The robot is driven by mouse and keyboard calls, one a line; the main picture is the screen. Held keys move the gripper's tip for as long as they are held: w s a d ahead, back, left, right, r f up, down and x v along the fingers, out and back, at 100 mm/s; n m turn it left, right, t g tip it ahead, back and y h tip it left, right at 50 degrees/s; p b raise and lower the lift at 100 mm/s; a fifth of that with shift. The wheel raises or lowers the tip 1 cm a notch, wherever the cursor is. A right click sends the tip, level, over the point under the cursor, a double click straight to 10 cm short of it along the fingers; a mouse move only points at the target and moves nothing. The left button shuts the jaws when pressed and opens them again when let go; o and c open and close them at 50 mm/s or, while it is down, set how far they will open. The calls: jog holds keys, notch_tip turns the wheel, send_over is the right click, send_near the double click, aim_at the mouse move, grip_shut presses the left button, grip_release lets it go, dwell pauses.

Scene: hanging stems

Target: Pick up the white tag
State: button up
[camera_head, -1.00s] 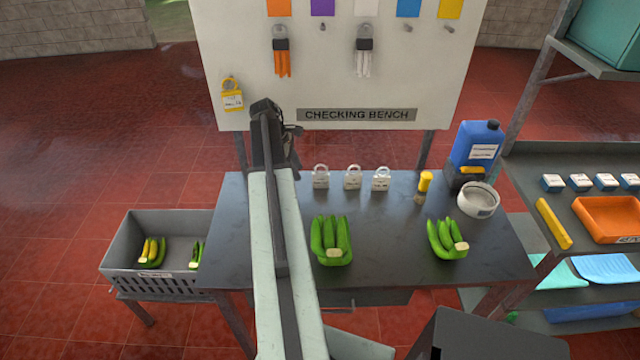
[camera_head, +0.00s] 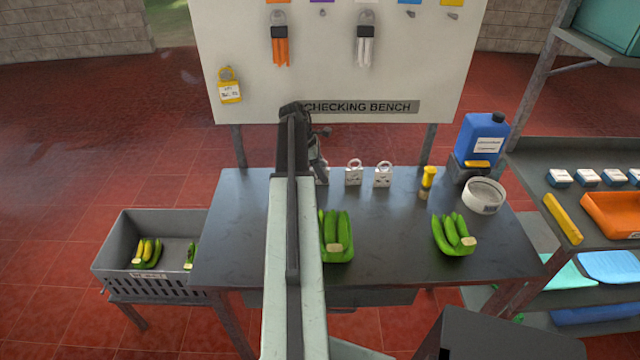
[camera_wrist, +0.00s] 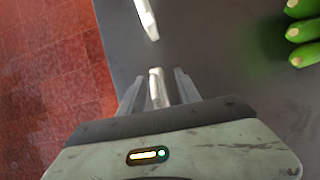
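White tags with ring-shaped tops stand in a row on the dark bench: the middle one (camera_head: 353,176), the right one (camera_head: 382,177), and the left one, mostly hidden behind my arm with only a sliver showing (camera_head: 323,176). In the wrist view, a white tag (camera_wrist: 157,88) is seen edge-on between my two fingers, with a narrow gap on each side. My gripper (camera_wrist: 158,84) is open around it. Another white tag (camera_wrist: 147,18) lies beyond the fingertips. In the head view my gripper is mostly hidden behind my arm.
Green banana bunches lie on the bench (camera_head: 230,245), one (camera_head: 338,240) beside my arm and one (camera_head: 453,235) at right. A yellow-topped brush (camera_head: 427,180), white bowl (camera_head: 484,196) and blue canister (camera_head: 482,138) stand at right. A grey crate (camera_head: 120,265) is at left.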

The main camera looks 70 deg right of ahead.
jog(key=shift+b+x, duration=0.35)
jog(key=shift+x, duration=0.75)
jog(key=shift+r, duration=0.15)
jog(key=shift+c, duration=0.3)
grip_shut()
jog(key=shift+r, duration=0.1)
jog(key=r+p, duration=0.2)
jog(key=p, duration=0.1)
jog(key=r+p, duration=0.1)
jog(key=shift+w+a+r, duration=0.15)
jog(key=shift+a+r, duration=0.2)
jog(key=shift+r, duration=0.05)
jog(key=w+a, duration=0.2)
jog(key=a, duration=0.2)
jog(key=w+a+p, duration=0.1)
jog(key=w+a, duration=0.1)
jog(key=a, duration=0.3)
jog(key=w+a+r, duration=0.1)
jog(key=w+a, duration=0.1)
jog(key=a, duration=0.3)
jog(key=shift+a, duration=0.1)
